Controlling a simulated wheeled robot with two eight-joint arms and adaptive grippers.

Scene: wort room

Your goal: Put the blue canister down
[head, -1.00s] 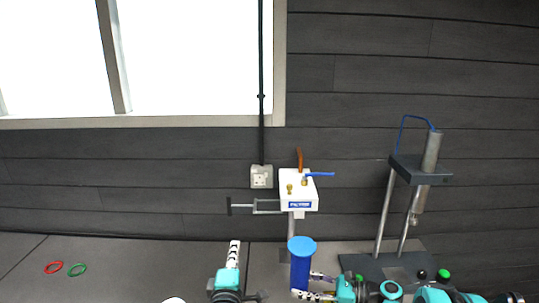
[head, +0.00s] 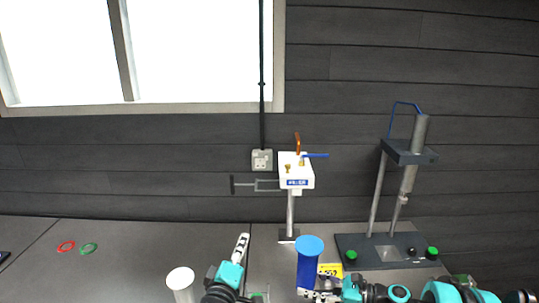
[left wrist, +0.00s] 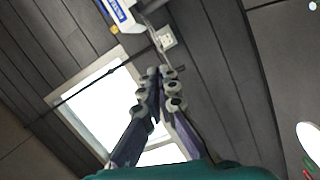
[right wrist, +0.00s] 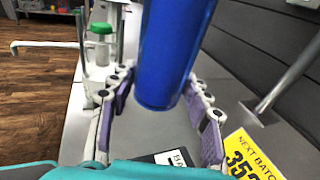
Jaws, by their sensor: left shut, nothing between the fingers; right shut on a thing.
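The blue canister (head: 308,265) is upright with a lighter blue top, low in the middle of the head view. My right gripper (head: 312,294) is shut on it from the right. In the right wrist view the canister (right wrist: 172,55) stands between the fingers (right wrist: 165,95). Its lower end shows over the grey bench, but I cannot tell whether it touches. My left gripper (head: 242,243) is shut and empty, pointing up, to the left of the canister. Its closed fingers (left wrist: 163,75) fill the middle of the left wrist view.
A white cylinder (head: 181,279) stands left of my left gripper. A yellow number card (head: 330,270) lies just right of the canister. Behind are a white box on a post (head: 296,171) and a stand with a dark base (head: 385,262). Red (head: 66,246) and green rings (head: 88,249) lie far left.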

